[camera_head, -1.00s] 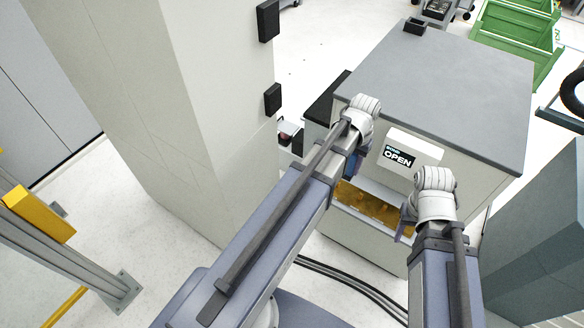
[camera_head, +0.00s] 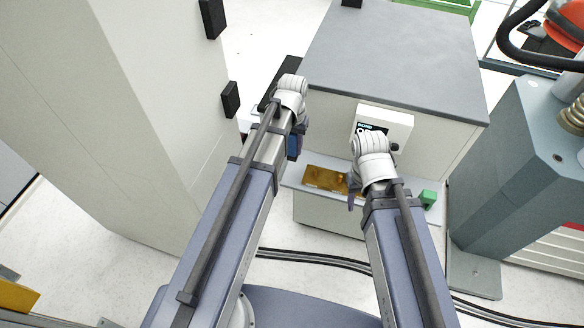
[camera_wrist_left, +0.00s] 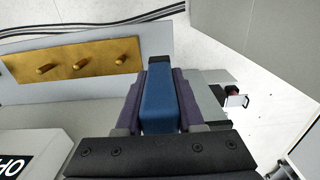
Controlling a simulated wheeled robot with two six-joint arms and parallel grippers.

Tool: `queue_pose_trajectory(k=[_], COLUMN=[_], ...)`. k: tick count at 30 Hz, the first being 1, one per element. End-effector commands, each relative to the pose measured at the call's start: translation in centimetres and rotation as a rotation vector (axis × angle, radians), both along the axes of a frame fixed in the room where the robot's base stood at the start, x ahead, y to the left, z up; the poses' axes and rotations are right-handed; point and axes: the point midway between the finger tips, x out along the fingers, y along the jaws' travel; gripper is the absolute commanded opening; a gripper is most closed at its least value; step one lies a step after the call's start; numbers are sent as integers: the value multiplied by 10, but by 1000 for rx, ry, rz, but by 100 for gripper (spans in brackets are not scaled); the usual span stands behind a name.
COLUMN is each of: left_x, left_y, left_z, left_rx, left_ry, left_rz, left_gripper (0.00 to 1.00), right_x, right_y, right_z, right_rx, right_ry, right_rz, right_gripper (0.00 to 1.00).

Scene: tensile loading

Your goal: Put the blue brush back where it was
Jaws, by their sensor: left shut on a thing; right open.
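The blue brush (camera_wrist_left: 160,104) is held upright between the two purple fingers of my left gripper (camera_wrist_left: 156,98) in the left wrist view. In the head view only a bit of its blue (camera_head: 294,146) shows below my left wrist, and my left arm hides most of that gripper. A brass plate with several pegs (camera_head: 322,179) lies on the ledge at the front of the grey cabinet, to the right of my left gripper. It also shows in the left wrist view (camera_wrist_left: 104,60), apart from the brush. My right gripper (camera_head: 354,190) is open, partly hidden by its wrist, near the plate's right end.
The grey-topped cabinet (camera_head: 400,55) stands ahead, with a white display box (camera_head: 396,122) on its front. A small green block (camera_head: 428,198) is on the ledge at the right. A tall pale cabinet (camera_head: 150,110) rises at left and a blue-grey machine (camera_head: 510,160) at right. Cables (camera_head: 320,262) cross the floor.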

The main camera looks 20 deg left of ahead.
Motion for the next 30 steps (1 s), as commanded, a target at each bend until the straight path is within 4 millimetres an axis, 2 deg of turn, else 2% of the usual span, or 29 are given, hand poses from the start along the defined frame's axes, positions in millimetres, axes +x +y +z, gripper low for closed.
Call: queue_pose_trajectory(k=[1,7,16,25,30], left_x=[0,0,0,0,0], left_y=[0,0,0,0,0], left_z=[-16,-45,-50,-84,-84], left_rx=[0,0,0,0,0], left_ry=[0,0,0,0,0], left_rz=[0,0,0,0,0], left_gripper=[0,0,0,0,0], right_x=[0,0,0,0,0], right_y=[0,0,0,0,0], right_z=[-16,-45,-50,-84,-84], right_rx=[0,0,0,0,0], right_ry=[0,0,0,0,0], right_rz=[0,0,0,1,1], right_gripper=[50,50,50,50,50])
